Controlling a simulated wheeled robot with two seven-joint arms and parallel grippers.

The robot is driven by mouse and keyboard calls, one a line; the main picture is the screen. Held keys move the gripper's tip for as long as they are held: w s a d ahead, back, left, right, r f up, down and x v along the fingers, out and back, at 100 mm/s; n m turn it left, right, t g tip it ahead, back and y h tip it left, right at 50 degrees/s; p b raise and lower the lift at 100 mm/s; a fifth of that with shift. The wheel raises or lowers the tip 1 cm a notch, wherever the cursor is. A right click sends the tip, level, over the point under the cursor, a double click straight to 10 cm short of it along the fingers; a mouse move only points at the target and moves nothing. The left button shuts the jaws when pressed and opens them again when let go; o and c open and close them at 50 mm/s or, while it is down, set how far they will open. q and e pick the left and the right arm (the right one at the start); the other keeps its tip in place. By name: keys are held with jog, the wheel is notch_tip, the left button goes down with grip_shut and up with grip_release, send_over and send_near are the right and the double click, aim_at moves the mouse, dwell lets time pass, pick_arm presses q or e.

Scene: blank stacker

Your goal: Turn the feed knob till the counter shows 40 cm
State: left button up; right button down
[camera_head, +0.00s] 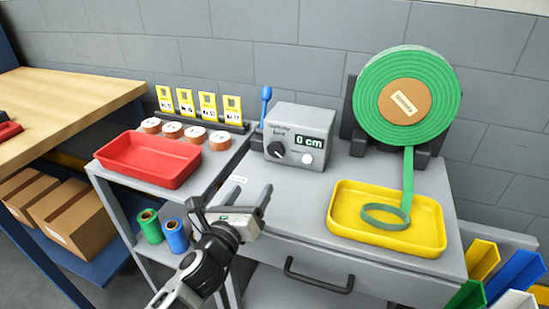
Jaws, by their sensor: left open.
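The grey feeder box (300,133) stands on the grey bench by the wall. Its counter (309,140) reads 0 cm. The black feed knob (276,151) with a pale mark is on its front at the left, and a white round button (307,158) is at the lower right. A blue lever (265,100) stands at the box's left side. My left gripper (233,197) is open and empty, in front of and below the box, apart from the knob. My right gripper is not in view.
A large green roll (437,85) stands at the right; its strip hangs into a yellow tray (345,225) and lies coiled there. A red tray (140,170), several white-topped rolls (195,133) and yellow cards (207,104) are at the left. A drawer handle (318,283) juts from the bench front.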

aim_at(275, 152)
pick_arm(q)
jog(key=b+x, duration=0.3)
jog(key=x, duration=1.2)
jog(key=shift+s+f+b, duration=0.1)
jog(key=shift+f+b, duration=0.05)
jog(key=shift+b, duration=0.25)
jog(key=shift+w+d, duration=0.15)
jog(key=shift+w, duration=0.25)
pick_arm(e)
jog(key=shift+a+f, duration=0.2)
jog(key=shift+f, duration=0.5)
pick_arm(q)
jog(key=c, duration=1)
